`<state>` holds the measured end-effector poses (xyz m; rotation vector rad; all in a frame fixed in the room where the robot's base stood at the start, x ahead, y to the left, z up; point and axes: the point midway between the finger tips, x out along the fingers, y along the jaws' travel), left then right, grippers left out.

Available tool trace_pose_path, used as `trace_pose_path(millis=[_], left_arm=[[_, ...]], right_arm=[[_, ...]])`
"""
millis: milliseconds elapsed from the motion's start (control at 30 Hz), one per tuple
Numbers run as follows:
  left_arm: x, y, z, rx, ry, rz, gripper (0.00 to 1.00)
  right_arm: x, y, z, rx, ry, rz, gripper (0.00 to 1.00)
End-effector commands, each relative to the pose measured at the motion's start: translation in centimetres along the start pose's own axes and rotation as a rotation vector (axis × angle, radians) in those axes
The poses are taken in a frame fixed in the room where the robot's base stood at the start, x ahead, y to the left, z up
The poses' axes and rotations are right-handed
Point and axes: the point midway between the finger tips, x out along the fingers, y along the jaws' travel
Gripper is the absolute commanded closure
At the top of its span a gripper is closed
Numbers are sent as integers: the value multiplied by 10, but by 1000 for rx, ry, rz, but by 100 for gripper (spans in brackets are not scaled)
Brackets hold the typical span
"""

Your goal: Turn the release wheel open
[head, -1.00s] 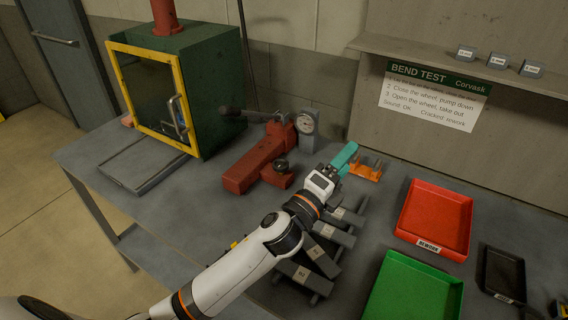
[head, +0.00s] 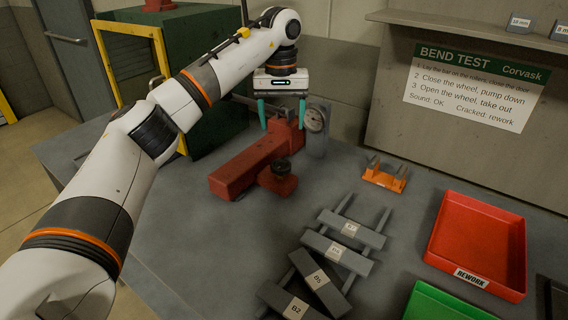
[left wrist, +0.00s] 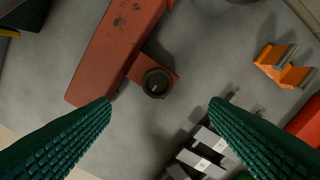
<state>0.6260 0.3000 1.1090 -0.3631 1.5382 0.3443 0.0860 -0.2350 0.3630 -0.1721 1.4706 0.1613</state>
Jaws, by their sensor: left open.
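The release wheel (head: 281,167) is a small dark round knob on a red block at the side of the red pump body (head: 240,176). In the left wrist view the wheel (left wrist: 156,83) shows from above, near the middle, between and beyond the fingertips. My left gripper (head: 282,121) is open and empty, its two green fingers pointing down. It is above the back of the pump, apart from the wheel. My right gripper does not show.
A dial gauge (head: 315,119) stands behind the pump. The green press box (head: 216,100) is partly hidden by my left arm. An orange holder (head: 384,178), several labelled bars (head: 335,249), a red tray (head: 434,254) and a green tray (head: 447,303) lie to the right. Bare table surrounds the pump's front.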

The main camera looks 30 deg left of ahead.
Motion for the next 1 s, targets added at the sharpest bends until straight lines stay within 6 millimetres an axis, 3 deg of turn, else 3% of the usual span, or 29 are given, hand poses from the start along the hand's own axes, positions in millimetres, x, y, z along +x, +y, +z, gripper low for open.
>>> trace_pose_path(millis=[167,600,800,1000], left_arm=[[14,5,0,1,4,19,30],[96,5,-1,2,4,15,30],[114,5,-1,2,2,12,30],[118,5,-1,2,1,12,30]], right_arm=[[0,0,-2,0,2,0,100],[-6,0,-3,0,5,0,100],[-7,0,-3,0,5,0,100],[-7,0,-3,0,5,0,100]])
